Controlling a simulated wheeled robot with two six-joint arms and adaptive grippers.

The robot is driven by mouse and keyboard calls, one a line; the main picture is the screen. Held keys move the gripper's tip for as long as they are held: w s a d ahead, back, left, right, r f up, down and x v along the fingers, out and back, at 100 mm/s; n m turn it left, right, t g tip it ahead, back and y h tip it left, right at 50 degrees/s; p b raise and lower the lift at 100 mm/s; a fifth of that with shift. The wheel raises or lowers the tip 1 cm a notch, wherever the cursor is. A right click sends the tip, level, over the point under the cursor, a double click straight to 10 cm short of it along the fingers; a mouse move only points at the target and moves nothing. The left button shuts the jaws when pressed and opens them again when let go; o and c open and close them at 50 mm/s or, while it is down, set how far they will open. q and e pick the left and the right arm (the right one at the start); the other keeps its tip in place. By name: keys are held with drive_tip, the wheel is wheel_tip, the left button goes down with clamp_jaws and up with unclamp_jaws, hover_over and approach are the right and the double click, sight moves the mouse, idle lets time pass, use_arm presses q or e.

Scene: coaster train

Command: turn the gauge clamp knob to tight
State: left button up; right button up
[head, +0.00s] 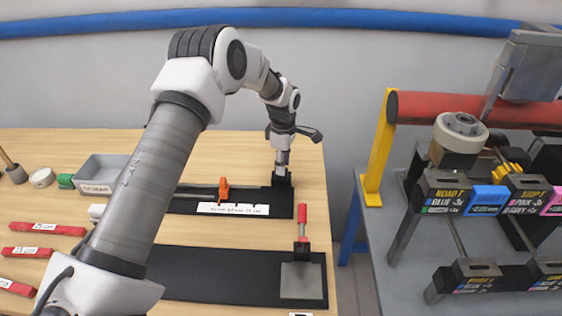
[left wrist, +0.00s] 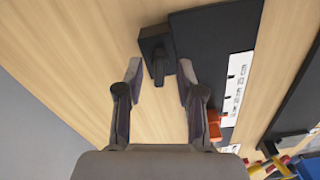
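The gauge is a dark flat board (head: 190,206) with a white scale strip (head: 233,209) and an upright orange piece (head: 223,189). A black block (head: 282,181) stands at its right end. In the left wrist view, this block (left wrist: 149,36) carries a dark bar-shaped knob (left wrist: 158,71), which looks like the clamp knob. My left gripper (head: 283,166) is above the block, pointing down. In the left wrist view its fingers (left wrist: 160,74) are apart, one on each side of the knob's end, with visible gaps. The knob's tight marking cannot be read. My right gripper is not in view.
A second dark board (head: 215,275) with a grey plate (head: 301,281) and a red-handled clamp (head: 302,222) lies in front. A grey bin (head: 101,172) and several red labelled bars (head: 47,229) are at left. A grey rack table (head: 390,240) stands right, across a gap.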

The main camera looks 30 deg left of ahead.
use_arm(q)
drive_tip(key=shift+w+a+f, duration=0.1)
drive_tip(key=shift+a+f, duration=0.4)
drive_tip(key=shift+f, duration=0.35)
drive_tip(key=shift+s+d+r, duration=0.2)
drive_tip(key=shift+r, duration=0.05)
drive_tip(key=shift+d, duration=0.15)
drive_tip(key=c, duration=0.5)
clamp_jaws()
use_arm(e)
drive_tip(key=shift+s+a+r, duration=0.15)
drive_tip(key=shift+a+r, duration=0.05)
